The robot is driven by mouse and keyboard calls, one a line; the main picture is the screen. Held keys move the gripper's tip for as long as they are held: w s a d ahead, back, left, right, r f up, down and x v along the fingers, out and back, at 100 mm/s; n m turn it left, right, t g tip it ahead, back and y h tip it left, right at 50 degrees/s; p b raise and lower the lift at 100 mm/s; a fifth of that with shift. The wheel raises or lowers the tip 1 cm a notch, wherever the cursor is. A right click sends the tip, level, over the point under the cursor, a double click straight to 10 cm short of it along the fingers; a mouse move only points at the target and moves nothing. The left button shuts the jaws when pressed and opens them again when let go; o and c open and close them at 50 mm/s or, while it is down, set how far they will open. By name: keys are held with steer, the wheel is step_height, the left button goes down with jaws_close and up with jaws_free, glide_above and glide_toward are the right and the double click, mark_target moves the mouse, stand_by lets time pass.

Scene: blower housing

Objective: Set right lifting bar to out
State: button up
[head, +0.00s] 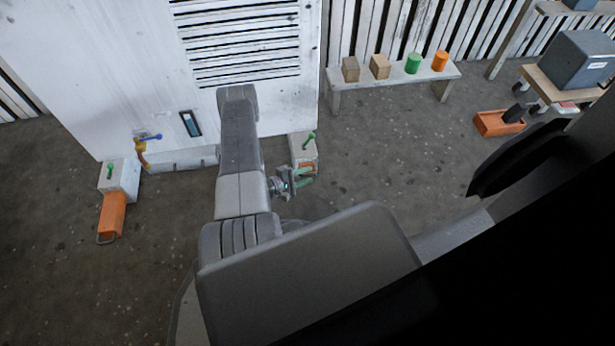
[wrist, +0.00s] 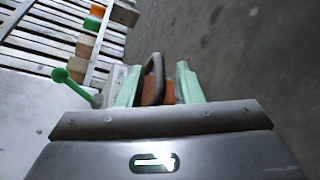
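The right lifting bar (head: 306,167) is orange and shows only a short piece at the front of its white block (head: 303,147), which carries a green lever (head: 309,141). In the wrist view, the bar's dark loop handle (wrist: 153,80) stands between my gripper's two green fingers (wrist: 158,85), with orange (wrist: 167,92) behind it. The handle looks nearer the left finger, with a gap to the right one. My gripper (head: 305,177) is open at the bar's front end. Whether a finger touches the handle is unclear. The green lever also shows in the wrist view (wrist: 68,80).
The left lifting bar (head: 112,214) sticks far out of its block (head: 119,174). The white housing (head: 140,80) stands behind both blocks. A bench (head: 395,78) holds wooden blocks and cylinders. An orange toolbox (head: 497,123) lies right. Floor right of my gripper is clear.

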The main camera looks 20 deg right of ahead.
steer(key=shift+d+f, duration=0.1)
steer(key=shift+d, duration=0.5)
steer(key=shift+c, duration=0.4)
jaws_close()
